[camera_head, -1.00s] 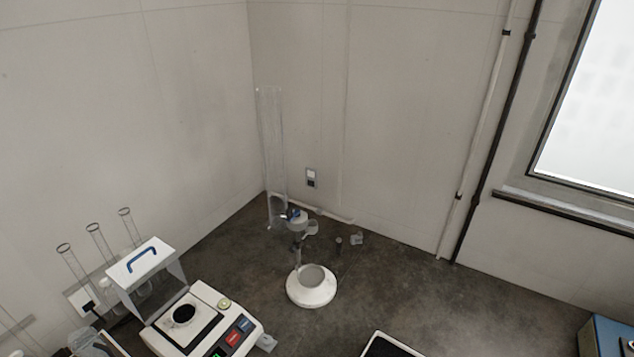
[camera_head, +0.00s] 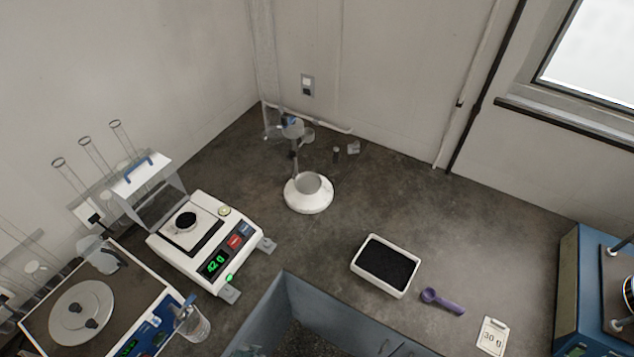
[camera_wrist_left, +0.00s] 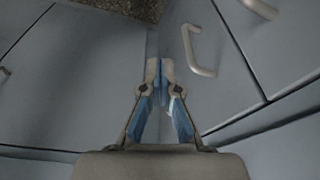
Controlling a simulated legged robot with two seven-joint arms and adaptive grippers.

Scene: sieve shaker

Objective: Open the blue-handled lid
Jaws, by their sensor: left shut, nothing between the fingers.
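The lid is a white panel (camera_head: 150,178) with a blue handle (camera_head: 138,169), in the left of the head view. It sits on clear walls at the rear left of the white balance (camera_head: 243,232). The balance's pan, holding a small dish of dark material (camera_head: 186,221), shows uncovered in front of it. My left gripper (camera_wrist_left: 160,68) shows only in the left wrist view. It is shut and empty, in front of grey cabinet fronts and far from the lid. My right gripper is in neither view.
A white tray of black grains (camera_head: 385,265), a purple scoop (camera_head: 442,301) and a 30 g card (camera_head: 492,336) lie on the dark counter (camera_head: 430,210). A white-based stand (camera_head: 308,200) is behind. Glass tubes (camera_head: 98,160) rise behind the lid. Cabinet handles (camera_wrist_left: 192,50) stick out near my left gripper.

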